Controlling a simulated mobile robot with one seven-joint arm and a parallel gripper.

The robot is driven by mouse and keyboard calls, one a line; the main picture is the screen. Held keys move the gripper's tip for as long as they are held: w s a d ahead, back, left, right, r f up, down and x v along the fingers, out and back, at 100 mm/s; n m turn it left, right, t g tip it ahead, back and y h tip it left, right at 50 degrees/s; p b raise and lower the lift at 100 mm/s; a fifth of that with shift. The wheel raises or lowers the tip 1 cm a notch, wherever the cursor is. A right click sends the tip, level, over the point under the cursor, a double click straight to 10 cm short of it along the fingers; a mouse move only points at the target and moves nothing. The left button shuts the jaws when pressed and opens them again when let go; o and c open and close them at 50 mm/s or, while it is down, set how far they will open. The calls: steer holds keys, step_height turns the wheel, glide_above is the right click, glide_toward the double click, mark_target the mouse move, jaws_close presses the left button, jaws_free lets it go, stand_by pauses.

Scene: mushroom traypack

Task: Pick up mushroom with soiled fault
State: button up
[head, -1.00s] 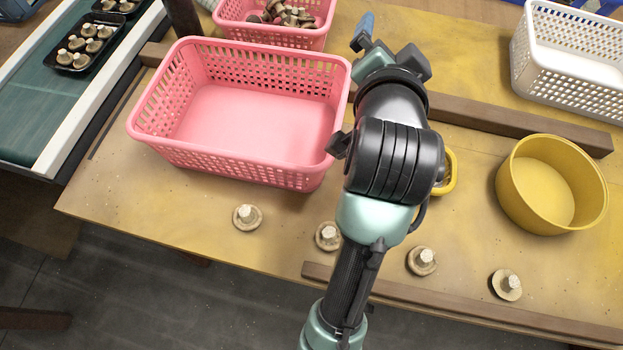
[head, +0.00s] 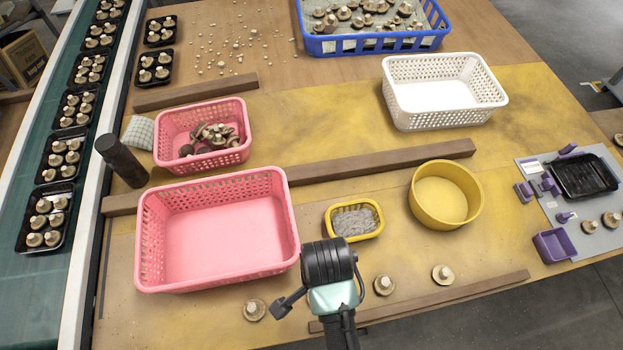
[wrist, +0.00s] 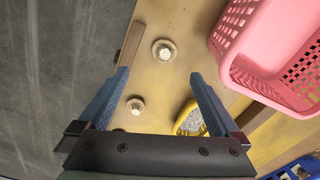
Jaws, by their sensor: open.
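Loose mushrooms stand stem up along the table's front: a left one (head: 254,309), a middle one (head: 384,285) and a right one (head: 443,274) in the head view. My arm may hide another. I cannot tell from these frames which one is soiled. In the wrist view, my gripper (wrist: 160,75) is open and empty, its blue fingers wide apart. One mushroom (wrist: 164,51) shows just beyond the fingertips, and another (wrist: 136,106) shows between the fingers, apart from them. A third is partly hidden by the gripper body. In the head view the fingers are hidden.
A large pink basket (head: 145,245) stands empty at left, a smaller pink one (head: 200,112) with mushrooms behind it. A yellow tray (head: 331,228), yellow bowl (head: 449,213) and white basket (head: 440,117) stand further right. Brown strips (head: 450,292) cross the table. A conveyor (head: 20,140) runs left.

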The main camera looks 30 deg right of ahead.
step_height(320, 180, down, 7)
steer(key=shift+w+r, duration=0.1)
steer(key=shift+w+f, duration=0.15)
steer(key=shift+f, duration=0.75)
steer(key=shift+w+f, duration=0.2)
steer(key=shift+f, duration=0.75)
steer(key=shift+w+f, duration=0.15)
steer(key=shift+f, duration=0.75)
steer(key=c, duration=1)
